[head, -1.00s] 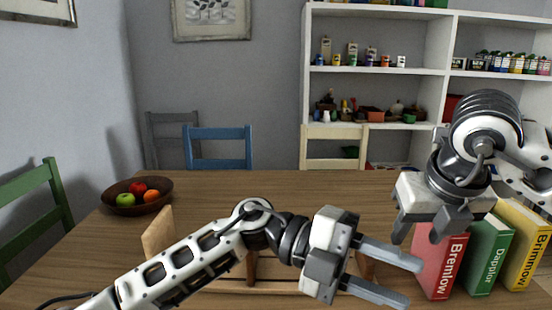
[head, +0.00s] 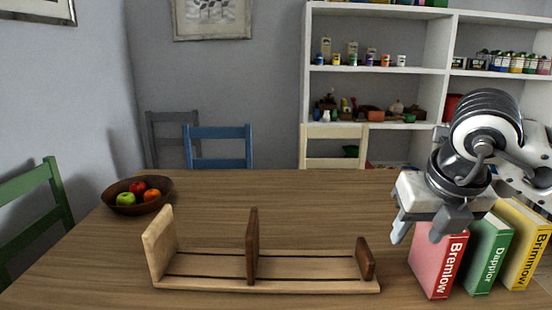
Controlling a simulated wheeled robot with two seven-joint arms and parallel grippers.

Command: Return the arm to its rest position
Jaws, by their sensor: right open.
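My right gripper (head: 420,226) is open at the right of the head view, pointing down. My left arm and gripper are not in view. The wooden book rack (head: 310,268) stands empty on the table, with a light end panel at left, a dark divider in the middle and a short dark end at right.
A green book (head: 490,256) and a yellow book (head: 527,254) stand right of the red one. A brown bowl of fruit (head: 122,207) sits at the table's left. The table (head: 330,205) is clear behind the rack. Chairs and a white shelf (head: 378,97) stand beyond.

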